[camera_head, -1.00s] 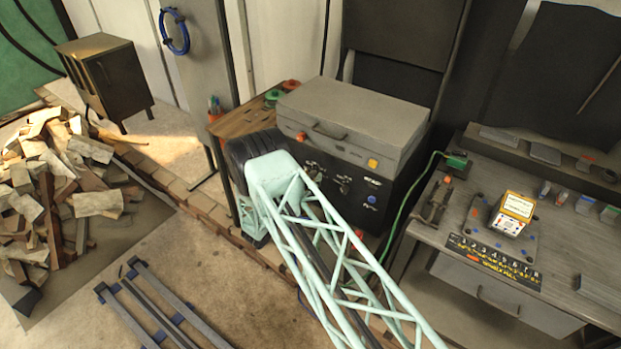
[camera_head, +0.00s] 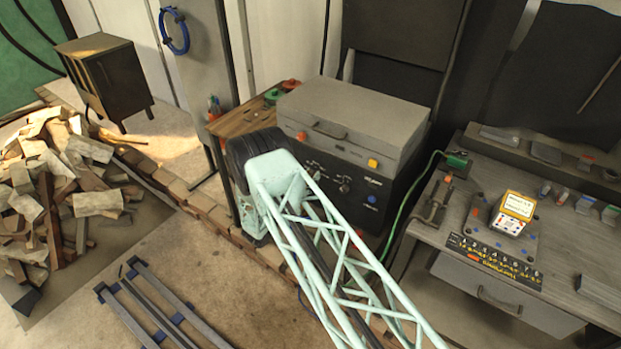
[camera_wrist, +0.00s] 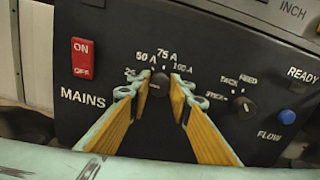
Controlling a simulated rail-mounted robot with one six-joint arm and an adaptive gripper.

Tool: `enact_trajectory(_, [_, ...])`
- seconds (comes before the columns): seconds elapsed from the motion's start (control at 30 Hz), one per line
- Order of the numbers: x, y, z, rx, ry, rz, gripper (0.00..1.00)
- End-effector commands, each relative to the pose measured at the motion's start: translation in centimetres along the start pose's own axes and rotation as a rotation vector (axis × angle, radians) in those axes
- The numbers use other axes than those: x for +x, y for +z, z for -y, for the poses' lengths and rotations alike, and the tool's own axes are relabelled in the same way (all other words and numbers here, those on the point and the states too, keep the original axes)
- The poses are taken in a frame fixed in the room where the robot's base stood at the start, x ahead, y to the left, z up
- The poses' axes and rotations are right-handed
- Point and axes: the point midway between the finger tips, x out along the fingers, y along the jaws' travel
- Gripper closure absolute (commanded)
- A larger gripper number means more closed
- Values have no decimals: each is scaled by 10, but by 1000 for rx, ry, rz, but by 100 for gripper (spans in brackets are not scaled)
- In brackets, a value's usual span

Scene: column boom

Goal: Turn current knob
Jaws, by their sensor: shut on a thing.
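The current knob (camera_wrist: 159,84) is a small dark round knob on a black panel in the wrist view, under a white scale with marks including 50 A, 75 A and 100 A. My gripper (camera_wrist: 157,95), with pale green tips and yellow pads, is shut on it, one finger on each side. The exact pointer setting is hard to read. In the head view my arm hides the gripper and the knob, and the front of the grey and black machine (camera_head: 345,115) shows behind it.
A red MAINS switch (camera_wrist: 82,58) lies left of the knob. A TACK/FEED knob (camera_wrist: 243,106) and a blue FLOW button (camera_wrist: 287,116) lie to the right. A green cable (camera_head: 402,212) hangs between the machine and the grey bench (camera_head: 560,262).

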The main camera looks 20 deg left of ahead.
Motion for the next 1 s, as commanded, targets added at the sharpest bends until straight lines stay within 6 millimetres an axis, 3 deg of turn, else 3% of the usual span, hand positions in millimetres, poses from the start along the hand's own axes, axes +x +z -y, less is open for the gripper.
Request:
enact_trajectory(0.37, [0,-3,0,161,-1,5,92])
enact_trajectory(1.0, [0,-4,0,665,-3,18,92])
